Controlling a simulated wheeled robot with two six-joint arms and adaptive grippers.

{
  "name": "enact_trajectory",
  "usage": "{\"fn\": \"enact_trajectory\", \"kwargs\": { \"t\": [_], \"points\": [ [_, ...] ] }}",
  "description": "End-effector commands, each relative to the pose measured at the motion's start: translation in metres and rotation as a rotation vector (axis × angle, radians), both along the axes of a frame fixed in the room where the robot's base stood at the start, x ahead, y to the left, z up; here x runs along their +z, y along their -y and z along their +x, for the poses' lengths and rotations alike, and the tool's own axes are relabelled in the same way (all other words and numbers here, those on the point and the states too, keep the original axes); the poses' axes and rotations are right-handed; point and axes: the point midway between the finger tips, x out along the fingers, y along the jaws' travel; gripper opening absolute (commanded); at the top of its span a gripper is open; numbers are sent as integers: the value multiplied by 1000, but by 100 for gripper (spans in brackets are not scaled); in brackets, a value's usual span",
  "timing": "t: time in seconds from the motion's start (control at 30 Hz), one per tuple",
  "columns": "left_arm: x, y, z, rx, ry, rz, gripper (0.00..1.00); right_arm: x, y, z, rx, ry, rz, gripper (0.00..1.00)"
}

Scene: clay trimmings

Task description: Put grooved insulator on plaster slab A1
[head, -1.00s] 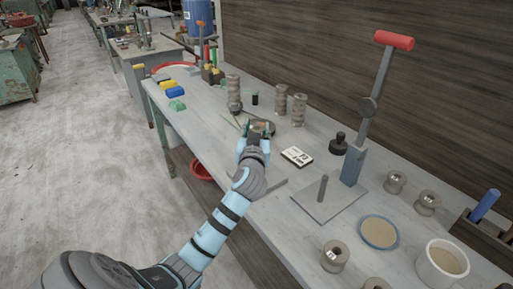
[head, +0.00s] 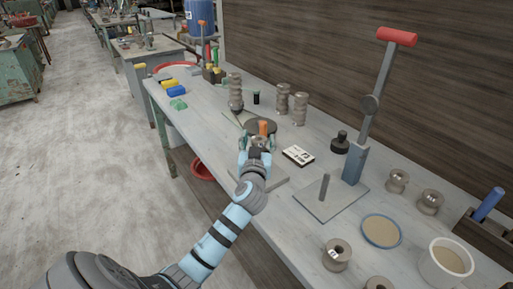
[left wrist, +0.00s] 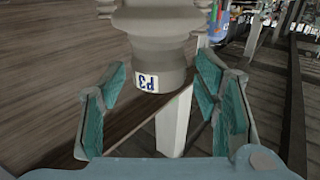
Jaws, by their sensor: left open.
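Several grooved insulators stand on the bench: a tall grey-brown one (head: 235,92) at the back, and two shorter ones (head: 282,98) (head: 299,108) to its right. My left gripper (head: 257,143) is open above the bench, left of the white printed card. In the left wrist view, a ribbed grey-beige insulator (left wrist: 158,40) with a "P3" label lies between and beyond the open fingers (left wrist: 160,98); no finger visibly touches it. A flat grey slab (head: 272,181) lies partly behind my left arm. I cannot read an A1 mark on it. My right gripper is not in view.
A dark round disc (head: 250,123) and an orange piece (head: 263,127) are just beyond the gripper. A white card (head: 298,155) and a lever press (head: 353,165) stand to the right. Spools (head: 336,256), a blue-rimmed dish (head: 381,231) and a white tub (head: 447,262) fill the near right.

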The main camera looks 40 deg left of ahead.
Motion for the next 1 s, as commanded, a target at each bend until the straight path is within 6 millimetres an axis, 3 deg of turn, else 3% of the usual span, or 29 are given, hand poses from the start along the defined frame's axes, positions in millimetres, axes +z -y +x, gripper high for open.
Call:
{"fn": "enact_trajectory", "kwargs": {
  "t": [0.4,0.5,1.0],
  "points": [
    [-1,54,-80,0,1,-4,57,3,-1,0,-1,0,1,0],
    [0,61,-91,0,1,-3,57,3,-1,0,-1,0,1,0],
    [1,63,-95,1,1,0,57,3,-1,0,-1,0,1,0]
  ]
}}
